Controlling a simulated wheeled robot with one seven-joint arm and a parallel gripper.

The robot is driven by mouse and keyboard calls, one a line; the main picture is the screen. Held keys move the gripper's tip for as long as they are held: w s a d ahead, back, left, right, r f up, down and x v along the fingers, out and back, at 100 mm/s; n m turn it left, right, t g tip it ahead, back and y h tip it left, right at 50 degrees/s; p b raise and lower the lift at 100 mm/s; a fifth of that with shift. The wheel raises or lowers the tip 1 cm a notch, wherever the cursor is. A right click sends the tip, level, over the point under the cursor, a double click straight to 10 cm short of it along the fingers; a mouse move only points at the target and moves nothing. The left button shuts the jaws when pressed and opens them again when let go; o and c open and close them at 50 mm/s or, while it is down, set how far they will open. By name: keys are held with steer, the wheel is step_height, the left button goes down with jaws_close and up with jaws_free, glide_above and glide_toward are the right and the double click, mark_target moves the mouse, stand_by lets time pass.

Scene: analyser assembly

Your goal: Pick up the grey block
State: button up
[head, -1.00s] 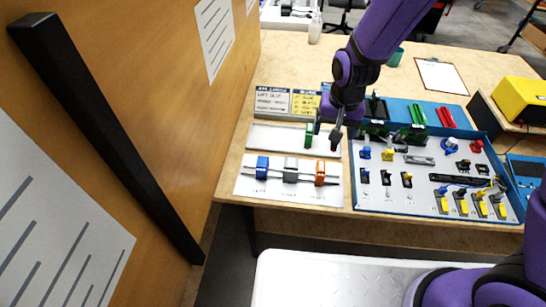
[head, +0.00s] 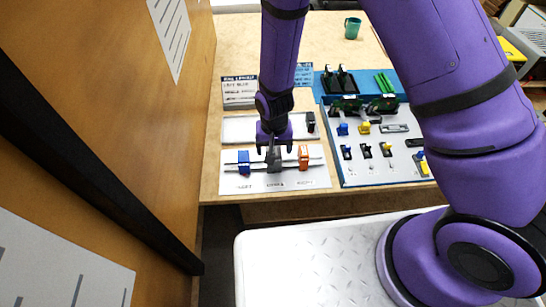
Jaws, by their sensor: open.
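The grey block (head: 273,158) sits on a thin rail on a white board (head: 240,183) near the table's front edge. A blue block (head: 244,162) is on its left and an orange block (head: 303,157) on its right, on the same rail. My gripper (head: 274,148) points down right over the grey block, its dark fingers spread to either side of the block's upper part. The gripper is open. Whether the fingers touch the block cannot be told from this view.
Behind is a white strip tray (head: 240,129) with a dark piece (head: 310,121) at its right end. To the right is a blue-edged panel (head: 376,172) with several small coloured parts. A green mug (head: 352,27) stands at the back. A wooden wall (head: 170,130) rises close on the left.

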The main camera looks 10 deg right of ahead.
steer(key=shift+f, duration=2.65)
steer(key=shift+c, duration=0.4)
steer(key=c, duration=1)
